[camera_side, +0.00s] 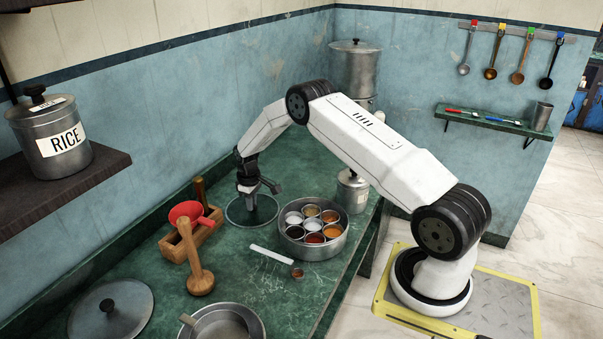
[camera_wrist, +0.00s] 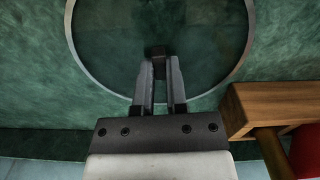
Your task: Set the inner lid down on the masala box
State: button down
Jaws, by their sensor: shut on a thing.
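The inner lid is a clear disc with a thin metal rim (camera_side: 229,214); in the wrist view its rim (camera_wrist: 247,45) curves around my fingers. My gripper (camera_side: 250,205) points down over the lid, and its fingers (camera_wrist: 159,68) are shut on the lid's small dark knob (camera_wrist: 158,52). The lid is level, at or close to the green counter; I cannot tell whether it touches. The masala box (camera_side: 312,252) is a round steel tin just right of the lid in the side view, open on top, with several small cups of coloured spices.
A wooden caddy (camera_side: 190,244) with a red funnel (camera_side: 186,211) stands left of the lid; its corner shows in the wrist view (camera_wrist: 265,100). A steel canister (camera_side: 352,192) stands behind the box.

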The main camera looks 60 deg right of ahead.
jog(key=shift+r, duration=2.9)
jog(key=shift+s, duration=0.1)
jog(key=shift+s+d+r, duration=0.2)
jog(key=shift+s+r, duration=0.15)
jog(key=shift+s, duration=0.3)
jog(key=s+a+r, duration=0.1)
jog(key=s+r, duration=0.1)
jog(key=s, duration=0.8)
jog(key=s+a+r, duration=0.1)
jog(key=s+r, duration=0.2)
jog(key=s, duration=0.7)
jog(key=shift+f, duration=0.3)
jog(key=shift+f, duration=2.5)
